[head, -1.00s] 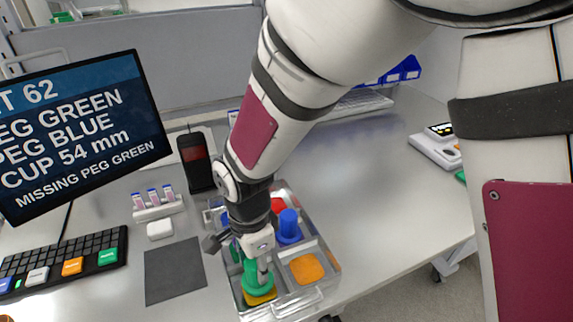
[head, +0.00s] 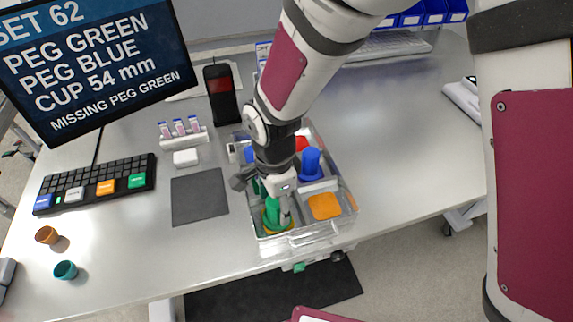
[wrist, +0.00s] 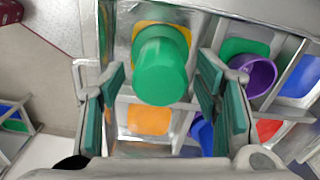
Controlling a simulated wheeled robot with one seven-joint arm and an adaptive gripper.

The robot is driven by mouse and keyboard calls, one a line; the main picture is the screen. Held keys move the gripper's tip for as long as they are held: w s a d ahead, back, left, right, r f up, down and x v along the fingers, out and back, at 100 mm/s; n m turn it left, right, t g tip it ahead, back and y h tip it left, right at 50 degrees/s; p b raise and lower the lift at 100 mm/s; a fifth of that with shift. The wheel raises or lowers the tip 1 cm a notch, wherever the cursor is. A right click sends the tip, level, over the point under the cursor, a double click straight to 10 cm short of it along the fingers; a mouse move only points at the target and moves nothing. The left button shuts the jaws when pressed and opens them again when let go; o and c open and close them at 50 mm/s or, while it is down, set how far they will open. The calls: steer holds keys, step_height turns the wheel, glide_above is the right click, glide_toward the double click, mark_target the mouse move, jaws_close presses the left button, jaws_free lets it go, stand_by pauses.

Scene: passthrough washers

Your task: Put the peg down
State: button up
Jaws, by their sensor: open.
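The green peg (head: 272,217) stands in the front-left compartment of the clear tray (head: 333,229), on a yellow-orange pad. In the wrist view the green peg (wrist: 160,72) is between my fingers, with a visible gap on each side. My gripper (wrist: 160,85) is open; in the head view my gripper (head: 279,212) is low over that compartment and partly hides the peg. The screen lists peg green, peg blue and cup 54 mm, and reads "missing peg green".
A blue peg (head: 311,164) and an orange pad (head: 324,206) are in compartments to the right. A purple cup (wrist: 252,76) shows in the wrist view. A dark mat (head: 200,196) and keyboard (head: 97,185) lie left.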

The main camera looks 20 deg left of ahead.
step_height(320, 180, up, 12)
steer(key=w+d+r+n+t, duration=0.1)
steer(key=w+d+r+n, duration=0.15)
steer(key=d+r, duration=0.55)
steer(key=s+d+r+n+t, duration=0.1)
steer(key=s+d+r+n, duration=0.1)
steer(key=d, duration=0.5)
steer(key=s+d+r+n+t, duration=0.2)
steer(key=s+d+r+n, duration=0.1)
steer(key=d, duration=0.5)
steer(key=s+d+r+n+t, duration=0.1)
steer(key=s+d+r+n, duration=0.1)
steer(key=d, duration=0.5)
steer(key=shift+s+d+r+t, duration=0.15)
steer(key=shift+s+d+t, duration=0.15)
steer(key=shift+s, duration=0.6)
steer(key=shift+n, duration=0.25)
